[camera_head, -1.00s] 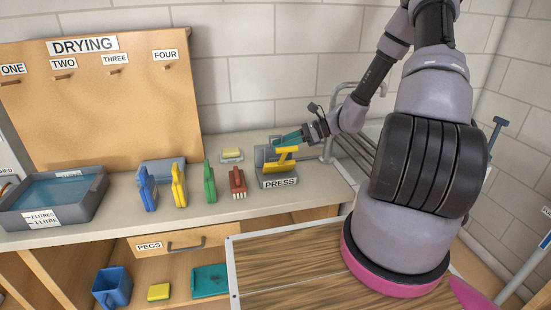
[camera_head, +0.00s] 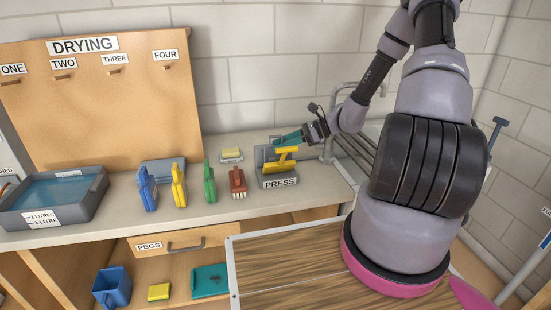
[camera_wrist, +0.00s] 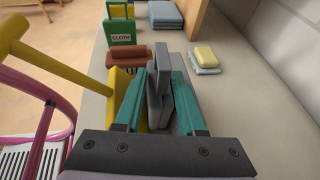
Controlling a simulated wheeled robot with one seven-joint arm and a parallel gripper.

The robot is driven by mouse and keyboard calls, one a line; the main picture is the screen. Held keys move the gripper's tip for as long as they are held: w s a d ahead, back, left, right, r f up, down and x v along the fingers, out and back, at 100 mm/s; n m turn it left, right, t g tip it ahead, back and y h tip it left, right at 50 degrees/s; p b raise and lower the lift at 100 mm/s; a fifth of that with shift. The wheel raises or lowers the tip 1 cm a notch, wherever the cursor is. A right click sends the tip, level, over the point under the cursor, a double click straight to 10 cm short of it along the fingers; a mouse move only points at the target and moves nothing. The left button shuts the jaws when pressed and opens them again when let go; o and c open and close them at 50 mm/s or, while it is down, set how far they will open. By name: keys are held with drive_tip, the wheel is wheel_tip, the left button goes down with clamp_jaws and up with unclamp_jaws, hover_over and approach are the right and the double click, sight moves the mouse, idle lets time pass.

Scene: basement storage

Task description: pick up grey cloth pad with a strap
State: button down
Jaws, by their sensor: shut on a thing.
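My gripper (camera_head: 288,139) has teal fingers and is at the grey press (camera_head: 280,183), which has yellow parts. In the wrist view my gripper (camera_wrist: 158,80) is shut on a grey upright thing (camera_wrist: 160,60) with flat, slab-like faces. I cannot tell whether this is the cloth pad or a part of the press, and no strap shows clearly. The yellow part of the press (camera_wrist: 117,92) is left of the fingers. A folded grey-blue stack (camera_head: 161,168) lies at the back of the counter, apart from my gripper; it also shows in the wrist view (camera_wrist: 165,13).
Blue (camera_head: 148,190), yellow (camera_head: 179,187), green (camera_head: 209,185) and brown (camera_head: 238,182) items stand in a row left of the press. A yellow sponge (camera_head: 231,153) lies behind. A water tray (camera_head: 85,209) stands far left. The metal tap (camera_head: 328,140) is close behind my wrist.

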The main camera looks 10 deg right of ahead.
drive_tip(key=shift+r, duration=5.05)
